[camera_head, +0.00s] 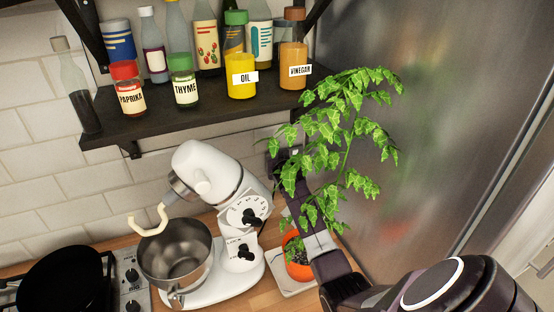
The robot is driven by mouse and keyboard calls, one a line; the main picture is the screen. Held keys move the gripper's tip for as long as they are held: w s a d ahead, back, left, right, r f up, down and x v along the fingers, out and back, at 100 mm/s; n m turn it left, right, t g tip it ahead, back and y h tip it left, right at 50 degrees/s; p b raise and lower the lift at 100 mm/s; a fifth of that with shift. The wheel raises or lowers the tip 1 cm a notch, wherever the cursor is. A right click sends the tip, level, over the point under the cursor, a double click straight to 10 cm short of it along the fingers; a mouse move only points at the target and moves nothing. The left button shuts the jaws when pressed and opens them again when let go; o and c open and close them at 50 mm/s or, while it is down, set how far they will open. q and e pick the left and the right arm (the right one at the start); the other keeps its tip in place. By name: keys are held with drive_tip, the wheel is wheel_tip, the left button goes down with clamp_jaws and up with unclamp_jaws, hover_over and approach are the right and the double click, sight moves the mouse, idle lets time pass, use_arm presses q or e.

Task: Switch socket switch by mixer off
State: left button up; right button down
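The white stand mixer (222,195) stands on the wooden counter with its head tilted up, beside the wall. Its steel bowl (177,255) sits under the raised dough hook. No socket or switch can be made out; the wall right of the mixer is covered by plant leaves and my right arm. My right arm comes in from the lower right and reaches up past the mixer toward the wall. My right gripper (280,160) is at its far end, partly behind leaves, and its fingers are too hidden to tell open from shut. My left gripper is not in view.
A leafy plant (347,145) in an orange pot (297,262) stands close around my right arm. A dark shelf (185,122) with bottles and spice jars is above. A steel fridge front (420,130) is at right. A black pan (60,280) is at lower left.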

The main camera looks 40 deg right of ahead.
drive_tip(key=shift+w+d+b, duration=0.15)
drive_tip(key=shift+w+b, duration=0.25)
drive_tip(key=shift+w, duration=0.1)
idle(0.7)
idle(0.3)
drive_tip(key=shift+s+r+p, duration=0.25)
drive_tip(key=shift+s+p, duration=0.15)
drive_tip(key=shift+p, duration=0.15)
drive_tip(key=s+a+r, duration=0.2)
drive_tip(key=s, duration=0.3)
drive_tip(key=shift+s+r+p, duration=0.3)
drive_tip(key=shift+s, duration=0.1)
